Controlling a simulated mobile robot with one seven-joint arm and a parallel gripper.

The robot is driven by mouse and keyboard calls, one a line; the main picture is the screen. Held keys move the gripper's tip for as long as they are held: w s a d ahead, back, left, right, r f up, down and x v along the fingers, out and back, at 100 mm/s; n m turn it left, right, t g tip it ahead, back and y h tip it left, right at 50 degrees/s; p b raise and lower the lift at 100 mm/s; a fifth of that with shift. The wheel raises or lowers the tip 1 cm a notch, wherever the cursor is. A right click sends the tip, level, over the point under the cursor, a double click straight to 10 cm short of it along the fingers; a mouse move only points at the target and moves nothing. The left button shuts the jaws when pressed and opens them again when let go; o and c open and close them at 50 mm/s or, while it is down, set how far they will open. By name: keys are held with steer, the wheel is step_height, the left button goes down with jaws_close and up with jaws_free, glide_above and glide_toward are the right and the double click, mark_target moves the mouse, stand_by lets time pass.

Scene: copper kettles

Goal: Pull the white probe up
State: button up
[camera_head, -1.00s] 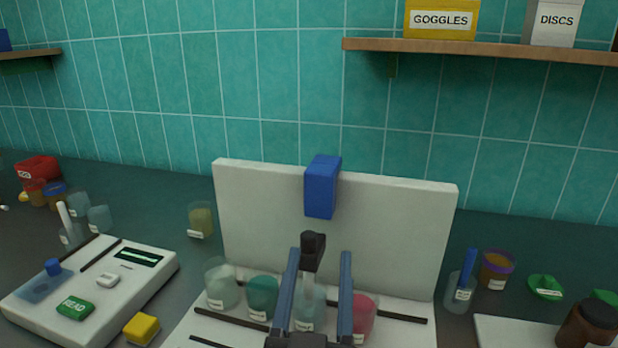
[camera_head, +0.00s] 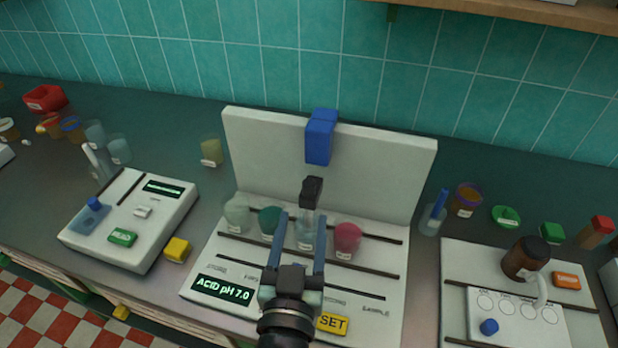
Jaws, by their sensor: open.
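The probe (camera_head: 311,191) stands upright in the middle of the white station, with a black head and a pale shaft. Its lower end is in a clear beaker (camera_head: 306,240). The blue block (camera_head: 320,137) is on the back panel above it. My gripper (camera_head: 301,217) is open, with one blue-grey finger left of the shaft and one right of it, below the black head. I cannot tell whether the fingers touch the shaft or how far in front of it they are.
A pale beaker (camera_head: 237,214) and a teal one (camera_head: 270,221) stand left of the probe, a pink one (camera_head: 347,238) right. The white back panel (camera_head: 262,150) rises behind. The station display (camera_head: 223,289) reads "ACID pH 7.0"; a yellow SET button (camera_head: 332,323) is in front.

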mark_target(308, 190)
steer(key=w, duration=0.6)
steer(key=w+d, duration=0.1)
steer(key=w, duration=0.2)
steer(key=shift+w+p, duration=0.15)
steer(key=shift+p, duration=0.25)
jaws_close()
stand_by(1.0)
